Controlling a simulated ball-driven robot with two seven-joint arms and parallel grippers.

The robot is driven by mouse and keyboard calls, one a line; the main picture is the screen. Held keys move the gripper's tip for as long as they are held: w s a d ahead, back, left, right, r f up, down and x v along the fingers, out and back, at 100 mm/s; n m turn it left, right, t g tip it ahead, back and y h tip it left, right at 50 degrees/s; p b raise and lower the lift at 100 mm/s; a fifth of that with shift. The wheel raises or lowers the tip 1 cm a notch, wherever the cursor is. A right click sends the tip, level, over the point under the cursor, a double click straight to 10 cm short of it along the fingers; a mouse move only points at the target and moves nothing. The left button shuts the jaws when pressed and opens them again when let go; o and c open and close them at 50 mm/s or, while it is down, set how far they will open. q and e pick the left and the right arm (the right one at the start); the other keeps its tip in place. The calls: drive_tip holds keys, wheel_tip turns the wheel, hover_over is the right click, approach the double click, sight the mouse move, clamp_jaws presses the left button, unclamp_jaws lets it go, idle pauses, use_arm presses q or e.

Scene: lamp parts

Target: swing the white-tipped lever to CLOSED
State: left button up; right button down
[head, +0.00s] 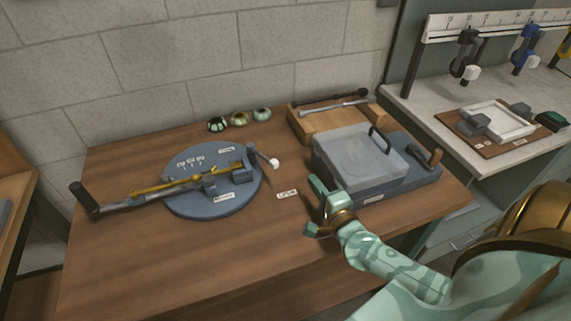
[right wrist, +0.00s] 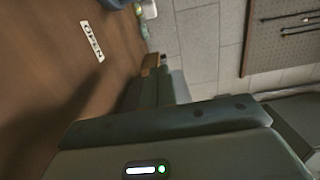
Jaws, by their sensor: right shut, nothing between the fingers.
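The white-tipped lever (head: 264,156) stands at the right rim of a round blue-grey plate (head: 190,203) on the wooden table. Its white tip (head: 275,163) points to the right. A small white label (head: 287,194) lies on the table in front of the lever; in the right wrist view a label reads OPEN (right wrist: 92,40). Other labels on the plate are too small to read. My right gripper (head: 318,209) is shut and empty, in front of and to the right of the lever, apart from it. My left gripper is not in view.
A grey lidded box (head: 360,158) stands right of the lever, close to my right gripper. A wooden tray (head: 335,120) with rods is behind it. A long bar with a black grip (head: 85,197) juts left from the plate. The table's front is clear.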

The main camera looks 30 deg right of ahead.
sight(262, 156)
drive_tip(key=w, duration=0.3)
drive_tip(key=w+d, duration=0.1)
drive_tip(key=w, duration=0.3)
drive_tip(key=w+b, duration=0.1)
drive_tip(key=w, duration=0.3)
drive_tip(key=shift+d+f, duration=0.1)
drive_tip(key=shift+d, duration=0.25)
drive_tip(key=a, duration=0.3)
drive_tip(key=shift+s+a, duration=0.25)
drive_tip(key=shift+s, duration=0.15)
drive_tip(key=shift+a, duration=0.25)
drive_tip(key=shift+s, duration=0.1)
drive_tip(key=shift+a, duration=0.1)
